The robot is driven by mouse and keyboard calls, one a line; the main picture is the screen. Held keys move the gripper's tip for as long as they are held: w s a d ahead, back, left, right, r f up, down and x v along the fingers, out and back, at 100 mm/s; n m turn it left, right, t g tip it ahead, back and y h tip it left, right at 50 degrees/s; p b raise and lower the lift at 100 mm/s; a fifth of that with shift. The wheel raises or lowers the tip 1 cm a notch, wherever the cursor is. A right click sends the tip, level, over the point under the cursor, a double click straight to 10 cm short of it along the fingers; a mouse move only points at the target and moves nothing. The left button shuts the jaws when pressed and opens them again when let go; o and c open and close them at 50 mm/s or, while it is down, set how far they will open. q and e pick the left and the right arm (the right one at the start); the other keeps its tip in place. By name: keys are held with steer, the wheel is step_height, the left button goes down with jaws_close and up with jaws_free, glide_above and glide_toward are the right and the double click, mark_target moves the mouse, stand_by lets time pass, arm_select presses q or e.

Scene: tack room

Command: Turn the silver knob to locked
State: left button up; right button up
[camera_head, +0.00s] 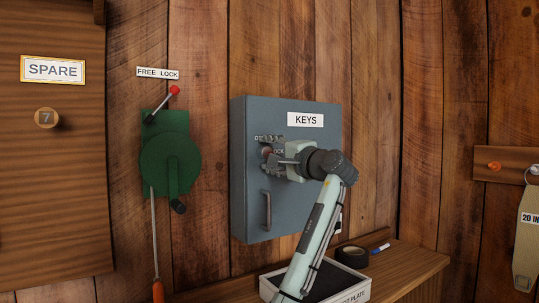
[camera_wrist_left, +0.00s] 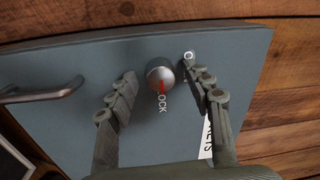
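A grey-blue key cabinet (camera_head: 252,195) with a KEYS label hangs on the plank wall. Its round silver knob (camera_wrist_left: 160,73) shows clearly in the left wrist view, with a red mark on its lower side that points toward the LOCK lettering (camera_wrist_left: 162,103). In the head view the knob is mostly hidden behind my gripper. My left gripper (camera_head: 272,156) is at the cabinet front, over the knob. In the left wrist view its fingers (camera_wrist_left: 158,69) are spread on either side of the knob, with gaps visible. My right gripper is not in view.
The cabinet's bar handle (camera_head: 267,211) is below the knob. A green lever device (camera_head: 170,165) with a red-tipped lever is on the wall to the left. Below the cabinet, a bench (camera_head: 405,262) holds an open box (camera_head: 357,290), black tape (camera_head: 352,257) and a marker (camera_head: 380,248).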

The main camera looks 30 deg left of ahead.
arm_select(q)
steer(key=r+v, duration=0.1)
steer(key=v, duration=1.1)
steer(key=shift+f, duration=0.4)
steer(key=shift+d, duration=0.1)
